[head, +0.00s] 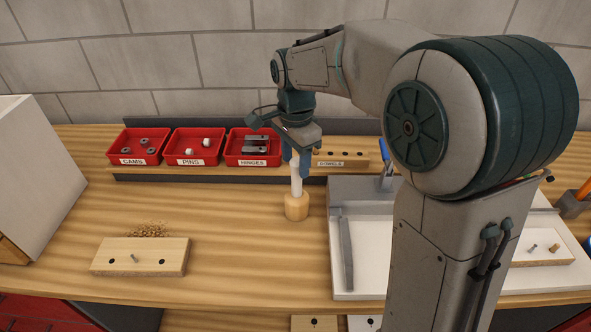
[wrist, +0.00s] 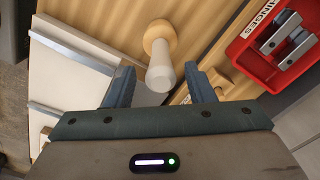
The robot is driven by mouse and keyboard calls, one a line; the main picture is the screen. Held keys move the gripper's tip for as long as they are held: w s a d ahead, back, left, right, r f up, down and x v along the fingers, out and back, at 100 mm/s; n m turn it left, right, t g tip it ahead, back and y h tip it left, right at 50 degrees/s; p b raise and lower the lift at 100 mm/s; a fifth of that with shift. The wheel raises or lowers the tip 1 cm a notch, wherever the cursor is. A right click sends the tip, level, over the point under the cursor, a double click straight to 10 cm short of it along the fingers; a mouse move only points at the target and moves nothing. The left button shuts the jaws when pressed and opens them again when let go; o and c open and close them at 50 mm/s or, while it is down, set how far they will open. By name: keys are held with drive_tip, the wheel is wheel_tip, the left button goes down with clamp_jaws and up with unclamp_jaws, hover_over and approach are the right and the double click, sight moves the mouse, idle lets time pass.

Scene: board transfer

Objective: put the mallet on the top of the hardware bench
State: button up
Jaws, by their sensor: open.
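The mallet (head: 296,206) stands upright on its pale wooden head on the wooden top of the hardware bench (head: 235,225), with its white handle pointing up. My gripper (head: 296,170) is above it, pointing down, with its fingers on either side of the upper handle. In the wrist view the mallet (wrist: 162,60) shows between the two blue fingers of my gripper (wrist: 160,78). There is a gap on each side of the handle, so the gripper is open and holds nothing.
Red bins of cams (head: 140,145), pins (head: 195,146) and hinges (head: 253,147) stand behind on a wooden rail. A white tray (head: 375,270) with a metal edge lies close right of the mallet. A drilled wood block (head: 140,256) lies at front left.

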wheel_tip(320, 180, up, 8)
drive_tip(key=shift+f, duration=0.1)
drive_tip(key=shift+s+d, duration=0.15)
drive_tip(key=shift+d, duration=0.05)
drive_tip(key=s+d+f+n+t, duration=0.1)
drive_tip(key=s+d+f+n, duration=0.3)
drive_tip(key=s+d, duration=0.3)
drive_tip(key=s+d+f+n+t, duration=0.2)
drive_tip(key=s+d+f+n, duration=0.2)
drive_tip(key=s, duration=0.7)
drive_tip(key=d+n, duration=0.2)
drive_tip(key=n, duration=0.1)
drive_tip(key=shift+s+d+f, duration=0.25)
drive_tip(key=shift+s+d, duration=0.1)
drive_tip(key=shift+s, duration=0.05)
